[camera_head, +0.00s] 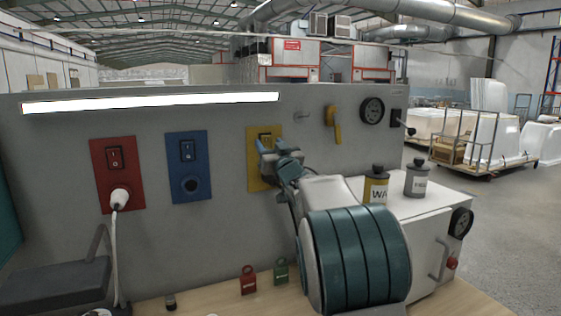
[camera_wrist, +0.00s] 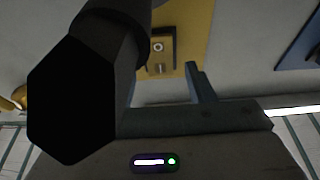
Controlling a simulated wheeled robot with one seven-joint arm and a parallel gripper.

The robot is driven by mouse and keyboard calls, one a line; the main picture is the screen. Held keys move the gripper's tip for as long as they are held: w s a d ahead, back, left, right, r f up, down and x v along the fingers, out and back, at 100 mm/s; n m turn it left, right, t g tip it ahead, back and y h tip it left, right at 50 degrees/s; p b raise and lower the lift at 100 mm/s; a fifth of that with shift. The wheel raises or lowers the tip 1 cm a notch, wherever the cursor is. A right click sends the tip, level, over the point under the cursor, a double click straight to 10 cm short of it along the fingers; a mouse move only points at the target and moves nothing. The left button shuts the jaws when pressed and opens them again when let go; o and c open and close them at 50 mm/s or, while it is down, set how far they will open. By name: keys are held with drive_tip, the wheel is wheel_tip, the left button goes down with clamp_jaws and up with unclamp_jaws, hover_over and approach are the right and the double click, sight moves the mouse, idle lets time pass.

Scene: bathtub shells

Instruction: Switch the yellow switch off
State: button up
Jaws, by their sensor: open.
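The yellow switch panel (camera_head: 254,178) is on the grey wall, right of the blue panel. Its dark rocker switch (camera_head: 265,137) shows near the panel's top, partly behind my gripper (camera_head: 265,147). My gripper is open and empty in front of the panel. In the wrist view the yellow panel (camera_wrist: 190,30) is at the top, with its rocker switch (camera_wrist: 160,55) just past my gripper's fingers. A black part at the left covers much of that view. I cannot tell whether a finger touches the switch. The panel's lower part is hidden behind my arm.
A blue switch panel (camera_head: 188,160) and a red one (camera_head: 118,180) with a white plug (camera_head: 119,198) are to the left. Red (camera_head: 248,281) and green (camera_head: 281,272) padlocks stand on the wooden bench (camera_head: 215,300). Two canisters stand on a white cabinet (camera_head: 440,200) at the right.

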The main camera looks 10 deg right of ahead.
drive_tip(key=b+v, duration=0.4)
drive_tip(key=v, duration=0.9)
drive_tip(key=shift+d, duration=0.1)
drive_tip(key=s+d+f+m+g+h, duration=0.1)
drive_tip(key=s+f+m+g+h, duration=0.15)
drive_tip(key=s+f+g, duration=0.45)
drive_tip(key=s+d+f+m+g+h, duration=0.1)
drive_tip(key=s+f+g+h, duration=0.3)
drive_tip(key=f, duration=0.6)
drive_tip(key=s+a+f+g, duration=0.1)
drive_tip(key=s+f+g, duration=0.1)
drive_tip(key=s+f, duration=0.2)
drive_tip(key=s+a+f+g+y, duration=0.1)
drive_tip(key=s+f, duration=0.3)
drive_tip(key=s, duration=0.7)
drive_tip(key=s+a+f+n+g+y, duration=0.1)
drive_tip(key=s+f+g, duration=0.3)
drive_tip(key=s, duration=0.4)
drive_tip(key=shift+a+f, duration=0.15)
drive_tip(key=shift+a, duration=0.65)
drive_tip(key=shift+y, duration=0.25)
